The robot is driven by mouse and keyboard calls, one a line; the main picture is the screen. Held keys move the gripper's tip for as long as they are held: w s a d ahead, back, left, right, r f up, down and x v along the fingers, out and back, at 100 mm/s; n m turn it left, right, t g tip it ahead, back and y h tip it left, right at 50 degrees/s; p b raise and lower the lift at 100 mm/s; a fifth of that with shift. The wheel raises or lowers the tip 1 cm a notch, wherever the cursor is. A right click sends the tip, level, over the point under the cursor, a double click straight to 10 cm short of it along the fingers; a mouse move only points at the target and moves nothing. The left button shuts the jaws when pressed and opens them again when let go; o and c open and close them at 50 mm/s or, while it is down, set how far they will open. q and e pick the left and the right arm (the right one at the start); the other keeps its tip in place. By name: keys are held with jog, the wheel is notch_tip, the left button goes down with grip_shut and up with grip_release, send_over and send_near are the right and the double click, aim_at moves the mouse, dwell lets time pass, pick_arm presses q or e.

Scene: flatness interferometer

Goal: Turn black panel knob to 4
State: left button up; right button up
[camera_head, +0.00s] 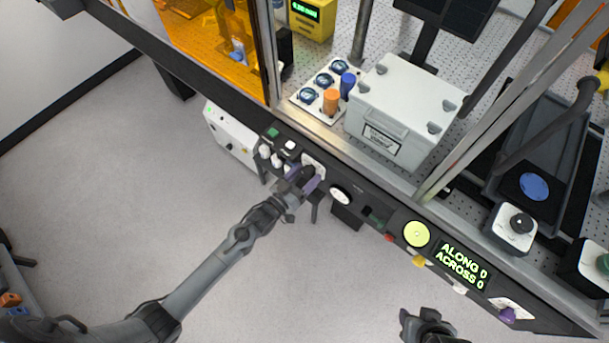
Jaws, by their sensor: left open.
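The black front panel (352,207) runs along the bench edge. My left gripper (306,181), with purple fingertips, is open at a white dial plate (317,164) on this panel. A dark shape between its fingers looks like the black panel knob, mostly hidden by the gripper. The knob's pointer and the dial's numbers cannot be read. I cannot tell whether the fingers touch the knob. My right gripper (425,322) is low in the picture, over the floor and away from the panel; its jaw state is unclear.
White knobs (264,152) and a green button (272,132) sit left of the gripper. A white case (405,110) stands behind.

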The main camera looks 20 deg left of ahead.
pick_arm(q)
jog(key=shift+c, duration=0.2)
jog(key=c, duration=1)
